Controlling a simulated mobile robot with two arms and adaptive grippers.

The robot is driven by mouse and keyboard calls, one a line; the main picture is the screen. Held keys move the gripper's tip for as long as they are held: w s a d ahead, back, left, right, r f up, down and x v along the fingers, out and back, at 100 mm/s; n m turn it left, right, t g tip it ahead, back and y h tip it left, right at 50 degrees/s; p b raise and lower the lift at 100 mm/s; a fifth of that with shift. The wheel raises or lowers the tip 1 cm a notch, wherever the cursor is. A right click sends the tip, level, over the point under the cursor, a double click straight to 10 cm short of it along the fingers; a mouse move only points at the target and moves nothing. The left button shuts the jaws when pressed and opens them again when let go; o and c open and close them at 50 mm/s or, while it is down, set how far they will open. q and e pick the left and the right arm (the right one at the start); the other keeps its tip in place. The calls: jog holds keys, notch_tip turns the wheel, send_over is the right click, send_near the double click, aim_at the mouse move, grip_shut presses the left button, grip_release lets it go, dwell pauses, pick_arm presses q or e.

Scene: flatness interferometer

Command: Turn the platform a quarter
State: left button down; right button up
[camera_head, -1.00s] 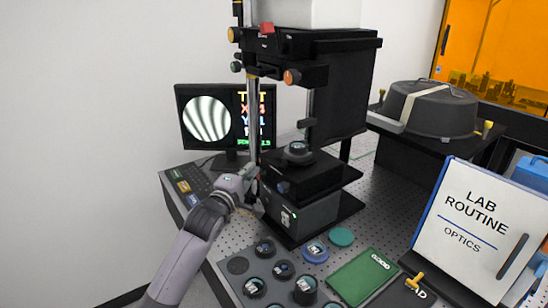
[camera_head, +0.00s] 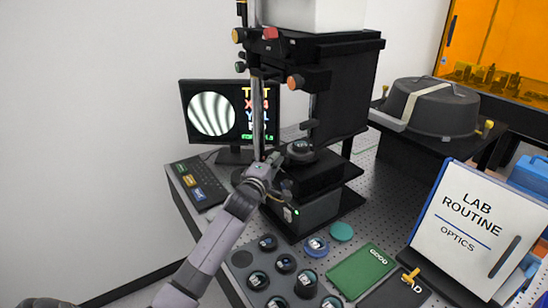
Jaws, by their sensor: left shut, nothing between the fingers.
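The platform (camera_head: 301,158), a small round dark stage with a part on it, sits on the black stacked base (camera_head: 318,207) of the interferometer. My left gripper (camera_head: 277,158) is at the left side of the platform, its fingers shut with nothing between them. The fingertips are small and partly hidden against the dark stage, so I cannot tell whether they touch it. The monitor (camera_head: 212,114) behind shows curved black and white fringes beside coloured text. My right gripper is out of view.
A white LAB ROUTINE board (camera_head: 470,225) stands at the right. A keypad (camera_head: 197,182) lies at the left edge.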

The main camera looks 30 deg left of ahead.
aim_at(288, 173)
pick_arm(q)
jog(key=shift+f, duration=0.1)
jog(key=shift+d, duration=0.15)
jog(key=shift+s+d+n+y+b, duration=0.1)
jog(key=shift+d+n+y+b, duration=0.1)
jog(key=shift+n+y+b, duration=0.35)
jog(key=shift+s+d+n+g+y, duration=0.1)
jog(key=shift+d+n+g+y, duration=0.25)
jog(key=shift+y, duration=0.2)
jog(key=shift+s+d+b, duration=0.1)
jog(key=shift+d+b, duration=0.3)
jog(key=shift+d, duration=1.3)
jog(key=shift+d+f, duration=0.1)
jog(key=shift+d, duration=0.1)
